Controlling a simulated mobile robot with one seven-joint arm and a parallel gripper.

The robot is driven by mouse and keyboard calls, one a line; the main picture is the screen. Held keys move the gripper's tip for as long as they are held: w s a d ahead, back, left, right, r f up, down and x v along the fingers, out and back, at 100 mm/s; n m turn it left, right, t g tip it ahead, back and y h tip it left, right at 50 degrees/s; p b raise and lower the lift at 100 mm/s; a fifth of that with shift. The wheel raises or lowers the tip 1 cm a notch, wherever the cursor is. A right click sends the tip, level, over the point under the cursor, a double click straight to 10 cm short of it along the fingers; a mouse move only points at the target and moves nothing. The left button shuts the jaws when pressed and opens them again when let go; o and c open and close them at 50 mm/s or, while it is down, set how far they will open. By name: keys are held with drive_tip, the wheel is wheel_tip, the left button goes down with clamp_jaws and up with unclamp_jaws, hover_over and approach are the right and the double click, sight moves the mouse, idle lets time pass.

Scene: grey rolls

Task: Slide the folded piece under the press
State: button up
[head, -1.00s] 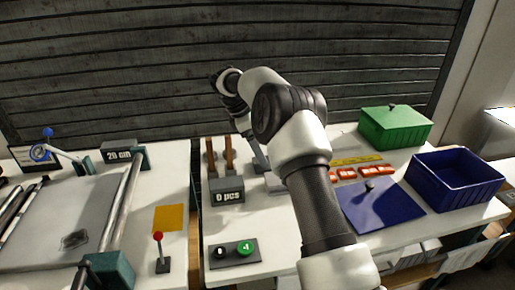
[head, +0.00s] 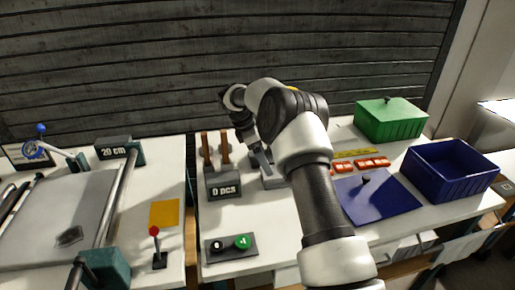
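My gripper (head: 257,156) is at the end of my arm, pointing down behind the counter box marked "0 pcs" (head: 225,187). It is small and partly hidden by my wrist and forearm, so I cannot tell whether its fingers are open or hold anything. Two brown upright posts (head: 225,148) stand just left of it, and a grey metal block (head: 274,178) lies below it. I cannot make out which part is the press. No folded piece shows clearly; a flat yellow-orange square (head: 164,213) lies on the left table.
A button panel (head: 231,247) sits at the front. On the right are red pieces (head: 372,162), a blue plate (head: 378,200) with a dark knob, a green lidded box (head: 390,121) and a blue bin (head: 452,176). A roller machine (head: 57,222) fills the left table.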

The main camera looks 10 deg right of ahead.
drive_tip(key=x, duration=0.9)
drive_tip(key=shift+d+f, duration=0.15)
drive_tip(key=c, duration=1.2)
drive_tip(key=shift+w, duration=0.1)
